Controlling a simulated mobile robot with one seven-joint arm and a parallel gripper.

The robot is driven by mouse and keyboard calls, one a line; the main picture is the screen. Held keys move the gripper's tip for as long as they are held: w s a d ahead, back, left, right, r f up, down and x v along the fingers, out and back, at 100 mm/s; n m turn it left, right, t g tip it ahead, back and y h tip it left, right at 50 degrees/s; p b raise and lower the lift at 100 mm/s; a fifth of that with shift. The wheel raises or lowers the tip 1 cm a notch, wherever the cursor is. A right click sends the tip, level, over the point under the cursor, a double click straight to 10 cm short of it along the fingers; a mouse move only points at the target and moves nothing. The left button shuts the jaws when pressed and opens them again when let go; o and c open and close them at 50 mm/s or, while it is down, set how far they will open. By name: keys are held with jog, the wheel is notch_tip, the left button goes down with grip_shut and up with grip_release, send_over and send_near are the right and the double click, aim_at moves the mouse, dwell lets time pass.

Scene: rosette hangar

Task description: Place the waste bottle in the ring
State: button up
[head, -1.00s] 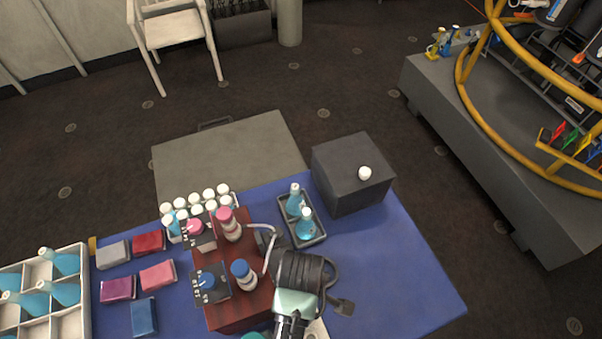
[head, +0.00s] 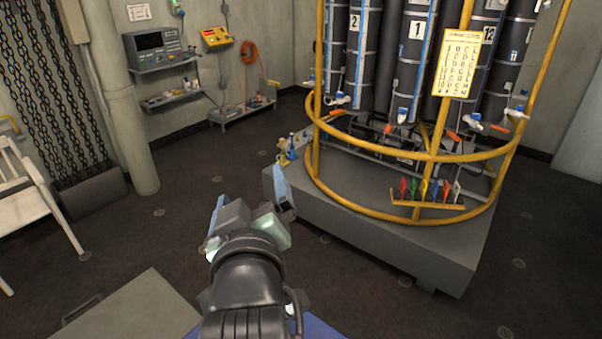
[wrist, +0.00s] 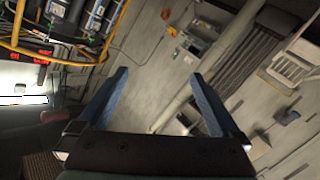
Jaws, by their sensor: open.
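My gripper (head: 249,186) is raised in front of the grey plinth in the head view, its two blue fingers spread. In the wrist view my gripper (wrist: 158,76) is open, with nothing between its fingers. No bottle can be made out as the waste bottle. Small yellow and blue bottles (head: 287,150) stand at the left corner of the plinth (head: 410,250). A large yellow hoop (head: 400,218) rings the base of the rosette of numbered dark cylinders (head: 410,55). I cannot tell whether this hoop is the task's ring.
A white chair (head: 35,200) is at the left, and shelves with instruments (head: 165,60) are on the back wall. A corner of the blue table (head: 318,327) shows below. The floor right of the plinth is clear.

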jog(key=s+d+r+m+t, duration=0.2)
jog(key=s+r+t, duration=0.1)
jog(key=r, duration=0.7)
jog(key=s+d+r+m+t+h, duration=0.1)
jog(key=s+r+t, duration=0.3)
jog(key=r, duration=0.5)
jog(key=s+d+r+m+t+h, duration=0.1)
jog(key=s+d+r+m+t, duration=0.3)
jog(key=s+r, duration=0.3)
notch_tip(320, 180, up, 4)
jog(key=shift+f, duration=0.15)
jog(key=shift+c, duration=0.2)
